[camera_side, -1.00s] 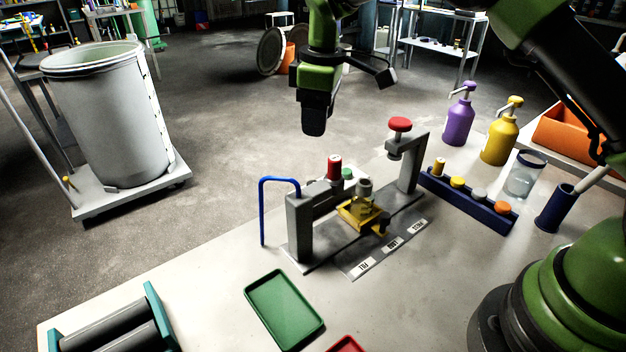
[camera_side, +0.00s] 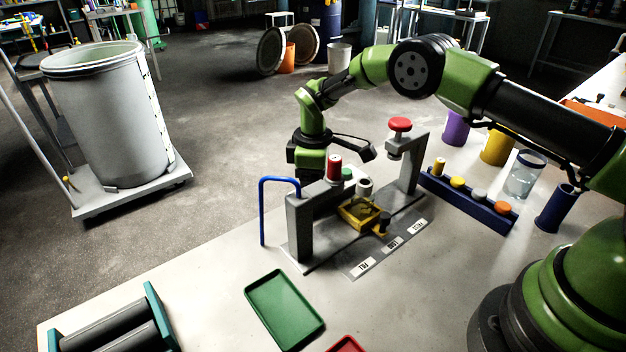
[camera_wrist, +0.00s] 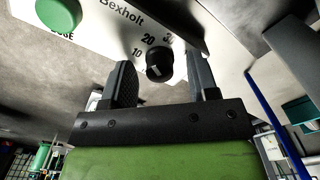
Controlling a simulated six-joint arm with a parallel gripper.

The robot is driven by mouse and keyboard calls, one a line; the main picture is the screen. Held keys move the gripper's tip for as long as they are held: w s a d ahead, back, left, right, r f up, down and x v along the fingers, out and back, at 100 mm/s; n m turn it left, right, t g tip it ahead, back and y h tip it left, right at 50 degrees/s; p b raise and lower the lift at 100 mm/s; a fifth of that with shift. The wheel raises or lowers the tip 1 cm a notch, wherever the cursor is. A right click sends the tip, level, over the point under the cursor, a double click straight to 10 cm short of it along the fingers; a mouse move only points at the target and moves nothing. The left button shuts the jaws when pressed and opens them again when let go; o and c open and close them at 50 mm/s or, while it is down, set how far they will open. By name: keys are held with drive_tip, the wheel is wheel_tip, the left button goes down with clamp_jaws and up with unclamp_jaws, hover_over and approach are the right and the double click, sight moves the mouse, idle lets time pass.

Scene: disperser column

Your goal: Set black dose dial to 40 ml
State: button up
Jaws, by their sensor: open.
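The black dose dial (camera_wrist: 160,62) is on the grey "Bexholt" panel (camera_wrist: 110,22) in the wrist view. The numbers 10, 20 and part of 30 show around it; 40 is not readable. A pale mark shows on the dial's face, but I cannot tell which number it points at. My gripper (camera_wrist: 160,70) is open, one finger on each side of the dial in the picture, with gaps to both. I cannot tell how far the fingertips reach around it. In the side view, the dial is hidden and the dispenser (camera_side: 300,228) partly blocks my gripper.
A green button (camera_wrist: 58,14) is beside the dial on the panel. A blue tube (camera_side: 262,210) stands at the dispenser's left. The red-topped post (camera_side: 400,125), yellow holder (camera_side: 358,214) and blue rack (camera_side: 470,205) are nearby. A green tray (camera_side: 284,311) lies in front.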

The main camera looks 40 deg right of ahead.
drive_tip(key=c, duration=0.9)
drive_tip(key=shift+m, duration=3)
drive_tip(key=o, duration=0.9)
